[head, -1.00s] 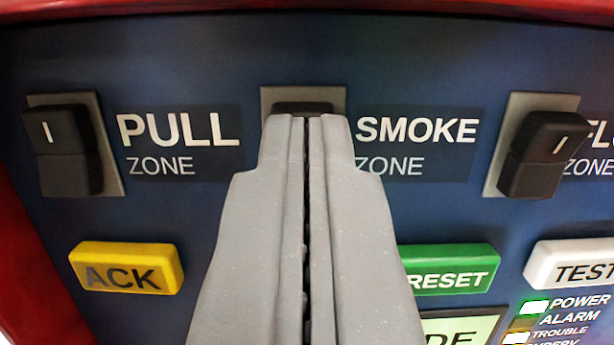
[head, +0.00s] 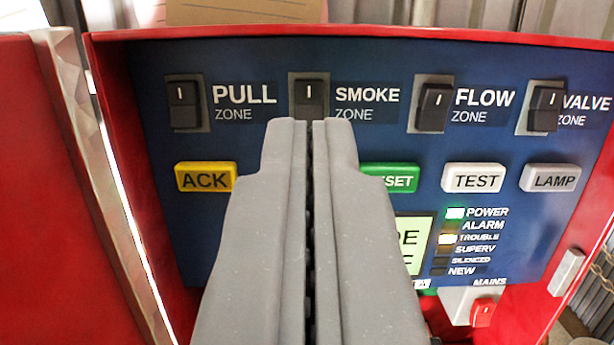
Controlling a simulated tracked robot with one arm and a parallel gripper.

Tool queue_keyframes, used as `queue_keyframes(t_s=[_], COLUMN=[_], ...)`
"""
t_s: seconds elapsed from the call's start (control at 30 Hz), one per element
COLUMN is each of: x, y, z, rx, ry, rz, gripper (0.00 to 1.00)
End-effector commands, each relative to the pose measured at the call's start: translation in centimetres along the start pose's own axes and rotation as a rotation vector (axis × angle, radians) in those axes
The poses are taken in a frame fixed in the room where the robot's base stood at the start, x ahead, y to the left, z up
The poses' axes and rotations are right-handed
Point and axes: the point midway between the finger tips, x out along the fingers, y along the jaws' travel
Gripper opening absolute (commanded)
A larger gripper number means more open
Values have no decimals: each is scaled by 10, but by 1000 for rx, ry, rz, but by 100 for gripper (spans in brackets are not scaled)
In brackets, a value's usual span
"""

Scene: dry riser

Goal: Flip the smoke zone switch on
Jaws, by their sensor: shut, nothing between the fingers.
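The smoke zone switch (head: 309,92) is a black rocker on a grey plate, left of the SMOKE ZONE label (head: 367,95). Its white "I" mark shows on its upper half, as on the neighbouring rockers. Its lower edge is hidden behind my fingertips. My gripper (head: 309,123) is shut and empty. Its tips lie in front of the switch's lower end in the picture and seem to stand back from the panel.
The pull (head: 185,105), flow (head: 433,108) and valve (head: 545,108) rockers share the row. Below are the ACK (head: 205,179), RESET (head: 404,179), TEST (head: 474,178) and LAMP (head: 550,178) buttons. A red raised frame (head: 360,37) edges the blue panel. A red surface (head: 60,190) stands at left.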

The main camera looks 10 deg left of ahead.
Motion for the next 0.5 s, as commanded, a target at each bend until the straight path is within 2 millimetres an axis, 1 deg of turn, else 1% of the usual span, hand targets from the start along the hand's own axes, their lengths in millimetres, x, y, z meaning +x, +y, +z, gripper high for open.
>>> queue_keyframes(t_s=[0.03, 0.1, 0.2, 0.33, 0.5], x=[-8, -16, -26, -33, -35], y=[0, -1, 0, 1, 2], z=[-3, -5, -5, -7, -8], rx=[2, 2, -1, -2, -2], ry=[2, 2, -2, -2, -2], rz=[-1, -2, -1, 1, 2], gripper=[0, 0, 0, 0, 0])
